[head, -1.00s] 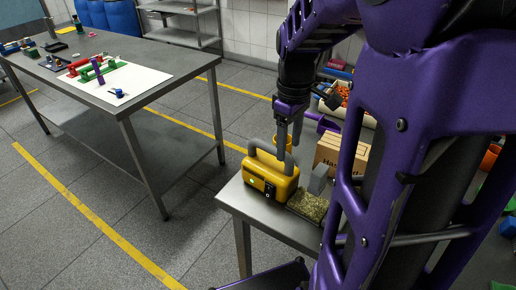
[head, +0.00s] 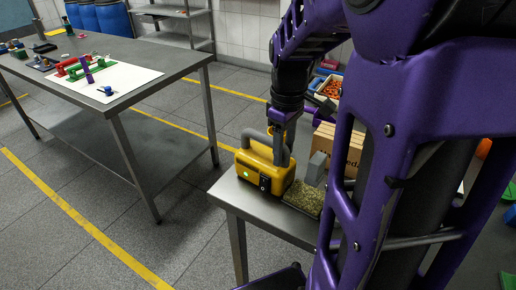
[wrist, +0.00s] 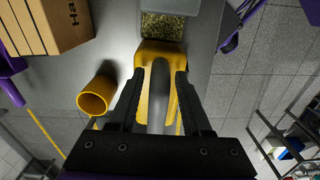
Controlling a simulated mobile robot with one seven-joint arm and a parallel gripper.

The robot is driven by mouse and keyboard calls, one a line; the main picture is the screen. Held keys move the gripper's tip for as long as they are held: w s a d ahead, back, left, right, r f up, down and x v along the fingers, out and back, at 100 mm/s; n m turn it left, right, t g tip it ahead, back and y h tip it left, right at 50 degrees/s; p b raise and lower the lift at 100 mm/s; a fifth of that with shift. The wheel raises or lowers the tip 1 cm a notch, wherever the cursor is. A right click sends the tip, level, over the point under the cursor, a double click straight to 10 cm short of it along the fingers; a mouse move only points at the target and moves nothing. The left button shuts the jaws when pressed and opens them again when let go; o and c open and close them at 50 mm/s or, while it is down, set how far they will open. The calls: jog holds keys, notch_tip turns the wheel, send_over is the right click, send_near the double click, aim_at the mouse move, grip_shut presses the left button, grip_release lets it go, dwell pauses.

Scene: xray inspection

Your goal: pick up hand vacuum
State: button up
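The hand vacuum, a yellow body (head: 262,172) with a grey handle, a green light and a black switch, stands on the near metal table. In the wrist view its grey handle (wrist: 159,95) runs between my fingers, with the yellow body (wrist: 158,52) beyond. My gripper (head: 283,143) points down over the handle, and it also shows in the wrist view (wrist: 158,82). Its two black fingers are open, one on each side of the handle, with gaps visible on both sides. In the head view the fingers partly overlap the handle, so contact there is unclear.
A yellow cup (wrist: 97,95) stands close to my gripper. A cardboard box (head: 341,148), a mossy block (head: 303,197) and a grey block (head: 315,168) crowd the near table (head: 262,222). Another metal table (head: 150,58) with small parts stands left, across open floor.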

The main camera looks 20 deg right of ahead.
grip_shut()
dwell(1.1)
